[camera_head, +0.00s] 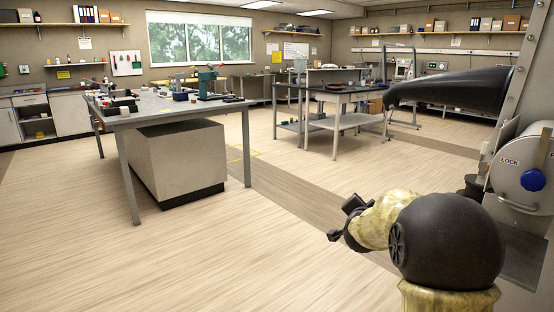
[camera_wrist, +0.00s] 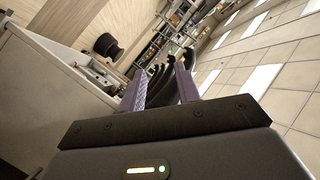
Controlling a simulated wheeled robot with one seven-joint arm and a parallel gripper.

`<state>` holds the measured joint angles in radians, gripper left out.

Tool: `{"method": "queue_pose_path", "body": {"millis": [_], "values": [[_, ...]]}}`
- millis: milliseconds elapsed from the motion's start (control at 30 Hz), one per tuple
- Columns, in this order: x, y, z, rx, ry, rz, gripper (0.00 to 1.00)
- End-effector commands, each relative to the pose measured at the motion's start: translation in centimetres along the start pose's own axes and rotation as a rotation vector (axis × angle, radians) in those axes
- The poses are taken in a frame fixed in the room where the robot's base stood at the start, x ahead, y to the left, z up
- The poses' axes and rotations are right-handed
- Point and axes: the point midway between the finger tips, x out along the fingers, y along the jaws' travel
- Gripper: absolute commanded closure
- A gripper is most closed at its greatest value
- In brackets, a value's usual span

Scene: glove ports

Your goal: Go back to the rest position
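My gripper (camera_head: 342,221) shows small and dark at the end of my tan and black arm, low at the right of the head view. It is out in free air over the floor, left of the glove box. In the wrist view my gripper (camera_wrist: 160,70) has two purple fingers standing apart, with no object clearly held between them. Dark curved shapes (camera_wrist: 158,80) show behind the fingers; I cannot tell if they are gloves.
A grey cabinet with a LOCK label (camera_head: 510,160) and a blue knob (camera_head: 532,180) stands at the right edge. A workbench (camera_head: 150,117) stands left, another table (camera_head: 340,97) farther back. The middle floor is clear.

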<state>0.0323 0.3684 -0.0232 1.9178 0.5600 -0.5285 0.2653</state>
Motion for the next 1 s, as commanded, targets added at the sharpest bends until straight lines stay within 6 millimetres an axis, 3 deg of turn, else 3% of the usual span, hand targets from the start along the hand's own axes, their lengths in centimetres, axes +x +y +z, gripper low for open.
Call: {"method": "queue_pose_path", "body": {"millis": [100,200,400,600,800,1000], "values": [[-4.7,2.2,5.4,-0.181,-0.251,0.022,0.68],[-8.9,4.7,9.2,-0.322,-0.439,0.041,0.68],[-17.5,10.2,14.5,-0.568,-0.762,0.079,0.68],[-24.1,14.6,16.9,-0.736,-0.979,0.108,0.68],[-29.7,18.3,17.9,-0.868,-1.15,0.135,0.68],[-30.2,16.0,15.2,-0.863,-1.145,0.134,0.68]]}}
